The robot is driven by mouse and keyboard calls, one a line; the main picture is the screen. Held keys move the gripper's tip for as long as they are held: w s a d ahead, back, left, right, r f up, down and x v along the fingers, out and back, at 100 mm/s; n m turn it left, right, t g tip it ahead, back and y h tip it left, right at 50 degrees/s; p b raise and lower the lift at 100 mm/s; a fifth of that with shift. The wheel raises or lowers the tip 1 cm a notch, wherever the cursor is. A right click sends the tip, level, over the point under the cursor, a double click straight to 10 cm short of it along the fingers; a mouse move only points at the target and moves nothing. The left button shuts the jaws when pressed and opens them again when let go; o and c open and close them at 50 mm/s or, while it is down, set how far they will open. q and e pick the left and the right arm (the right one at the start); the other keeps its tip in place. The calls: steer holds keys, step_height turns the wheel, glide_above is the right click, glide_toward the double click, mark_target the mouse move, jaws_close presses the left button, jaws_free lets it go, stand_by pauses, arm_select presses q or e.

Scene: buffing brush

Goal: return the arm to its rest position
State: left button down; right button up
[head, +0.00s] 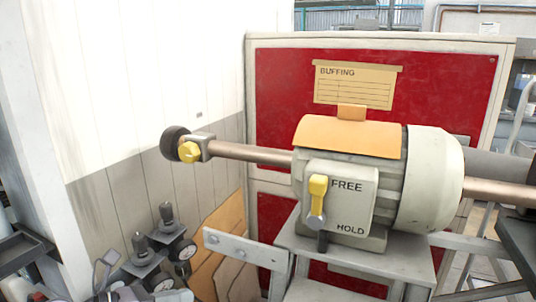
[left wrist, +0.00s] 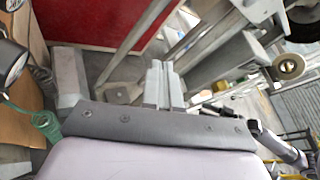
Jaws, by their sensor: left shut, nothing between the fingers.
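My left gripper (left wrist: 162,85) shows in the left wrist view with its two grey fingers together and nothing between them. It is apart from the buffing machine (head: 420,180), which fills the middle of the head view. The machine's yellow lever (head: 318,187) points up beside the word FREE. A shaft (head: 245,152) runs left from the motor to a yellow knob (head: 189,152) and a dark round wheel (head: 173,143). No brush is seen in the gripper. My right gripper is not in view.
Gauges with black knobs (head: 140,245) stand at the lower left of the head view.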

arm_select(q)
steer(key=s+a+f+m+t+y+p, duration=0.1)
steer(key=s+f+m+y, duration=0.4)
steer(key=s+f+m, duration=0.4)
steer(key=s+a+f+m+t+y, duration=0.1)
steer(key=s+f+m+y, duration=0.4)
steer(key=m, duration=1.8)
steer(key=s+a+f, duration=0.1)
steer(key=s+f, duration=0.4)
steer(key=f, duration=0.1)
steer(key=shift+f+p, duration=0.35)
steer(key=shift+p, duration=0.05)
